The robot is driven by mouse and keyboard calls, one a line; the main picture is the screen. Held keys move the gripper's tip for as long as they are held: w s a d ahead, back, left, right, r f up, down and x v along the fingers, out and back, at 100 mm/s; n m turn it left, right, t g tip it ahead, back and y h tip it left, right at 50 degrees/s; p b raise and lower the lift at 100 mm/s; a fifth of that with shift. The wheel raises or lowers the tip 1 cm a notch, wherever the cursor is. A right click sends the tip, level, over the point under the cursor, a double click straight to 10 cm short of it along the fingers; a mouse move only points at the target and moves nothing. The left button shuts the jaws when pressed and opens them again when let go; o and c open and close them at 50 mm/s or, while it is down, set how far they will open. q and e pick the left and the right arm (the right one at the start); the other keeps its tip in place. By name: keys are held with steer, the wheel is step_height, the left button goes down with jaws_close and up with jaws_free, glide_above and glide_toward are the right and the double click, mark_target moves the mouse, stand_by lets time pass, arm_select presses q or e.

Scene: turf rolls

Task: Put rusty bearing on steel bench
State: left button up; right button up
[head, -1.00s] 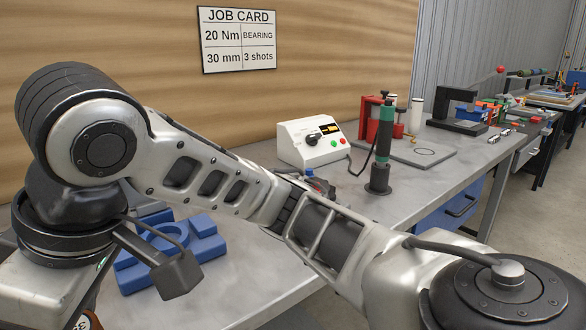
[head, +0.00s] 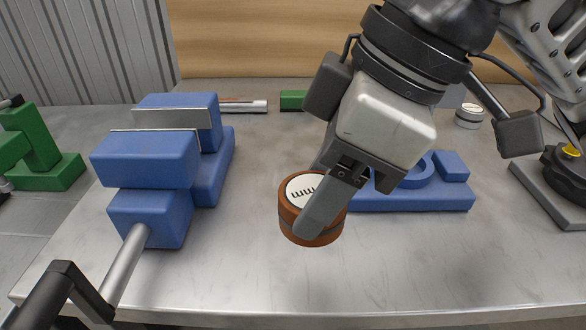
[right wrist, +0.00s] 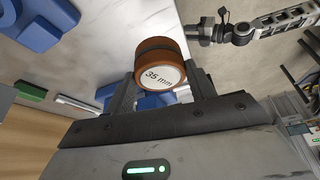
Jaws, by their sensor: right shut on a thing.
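The rusty bearing (head: 290,218) is a short brown-orange cylinder with a dark band and a white top label. In the right wrist view the bearing (right wrist: 158,58) reads "35 mm". My right gripper (head: 325,215) is shut on it from above, one finger across its near side and the label partly covered. The bearing appears held over the grey steel bench (head: 240,280), near the middle; the height of any gap is hard to tell. My left gripper is not in view.
A blue vise (head: 145,160) with a metal handle stands to the left. A blue fixture block (head: 415,200) lies just behind and right of the bearing. A second, pale cylinder (head: 469,117) stands at the back right. The bench front is clear.

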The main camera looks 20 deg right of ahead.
mark_target(313, 183)
steer(key=w+f, duration=0.2)
steer(key=w+d+f+b, duration=0.1)
steer(key=w+f, duration=0.1)
steer(key=w, duration=0.1)
steer(key=shift+w+d+f, duration=0.15)
steer(key=shift+w+f, duration=0.05)
steer(key=shift+f, duration=0.15)
steer(key=shift+w+f, duration=0.15)
steer(key=shift+f, duration=0.05)
steer(key=shift+w+f, duration=0.25)
steer(key=shift+f, duration=0.05)
steer(key=f, duration=0.1)
steer(key=f+b, duration=0.1)
steer(key=w+f, duration=0.1)
steer(key=f, duration=0.1)
steer(key=shift+w+d+b, duration=0.1)
steer(key=shift+d+b, duration=0.15)
steer(key=shift+b, duration=0.1)
steer(key=shift+f, duration=0.2)
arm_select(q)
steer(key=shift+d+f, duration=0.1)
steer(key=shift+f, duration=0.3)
